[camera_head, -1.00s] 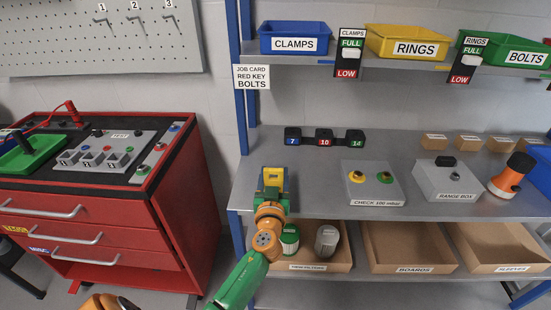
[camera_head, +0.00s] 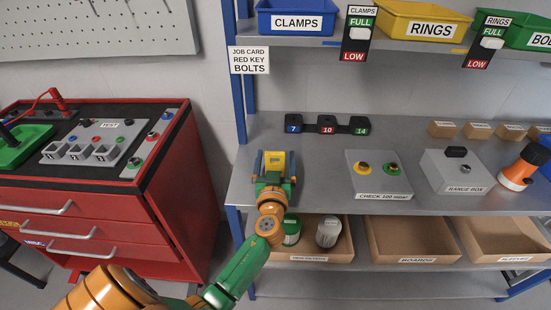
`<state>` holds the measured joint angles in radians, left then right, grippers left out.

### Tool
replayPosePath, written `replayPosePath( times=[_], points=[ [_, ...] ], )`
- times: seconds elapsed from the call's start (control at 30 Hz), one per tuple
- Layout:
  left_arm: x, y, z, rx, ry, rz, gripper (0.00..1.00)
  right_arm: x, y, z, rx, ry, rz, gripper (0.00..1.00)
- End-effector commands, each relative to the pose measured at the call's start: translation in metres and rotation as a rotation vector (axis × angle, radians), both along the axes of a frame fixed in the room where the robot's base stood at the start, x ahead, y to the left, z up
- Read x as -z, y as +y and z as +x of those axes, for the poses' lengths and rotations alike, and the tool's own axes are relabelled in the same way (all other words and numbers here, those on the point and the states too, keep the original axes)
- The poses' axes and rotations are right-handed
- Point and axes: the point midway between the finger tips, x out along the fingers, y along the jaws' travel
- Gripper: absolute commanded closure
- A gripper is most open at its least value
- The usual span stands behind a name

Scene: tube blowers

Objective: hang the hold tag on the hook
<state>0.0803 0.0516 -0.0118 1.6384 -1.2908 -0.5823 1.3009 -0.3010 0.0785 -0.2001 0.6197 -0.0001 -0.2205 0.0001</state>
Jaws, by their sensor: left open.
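My left gripper (camera_head: 274,156) is over the front left of the grey middle shelf, pointing away from me, with its jaws open. A small yellow piece (camera_head: 274,161) shows between its fingers; I cannot tell whether it is the hold tag or part of the gripper. No tag can be read elsewhere. The grey pegboard (camera_head: 90,40) is at the upper left, and its hooks are almost wholly cut off by the top edge of the view. My right gripper is not in view.
A black block (camera_head: 327,125) marked 7, 10 and 14 stands behind the gripper. The check box (camera_head: 378,176) and range box (camera_head: 455,172) stand to its right. Below are open bins (camera_head: 410,245). A red cabinet (camera_head: 100,215) is at left. The shelf between gripper and check box is clear.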

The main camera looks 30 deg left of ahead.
Motion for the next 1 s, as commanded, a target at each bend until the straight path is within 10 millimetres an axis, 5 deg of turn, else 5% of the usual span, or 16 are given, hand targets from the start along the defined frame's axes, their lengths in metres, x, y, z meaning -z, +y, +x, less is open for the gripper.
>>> replayPosePath(
  times=[0.33, 0.7, 1.0],
  points=[
    [-0.007, 0.0, 0.0, 0.0, 0.003, 0.003, 0.09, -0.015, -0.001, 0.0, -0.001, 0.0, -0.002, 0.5],
    [0.004, -0.036, -0.053, 0.0, 0.0, -0.002, 0.09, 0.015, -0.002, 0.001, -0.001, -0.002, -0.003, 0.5],
    [0.001, -0.04, -0.059, 0.0, 0.0, 0.0, 0.09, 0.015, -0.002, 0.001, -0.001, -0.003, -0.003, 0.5]
  ],
)
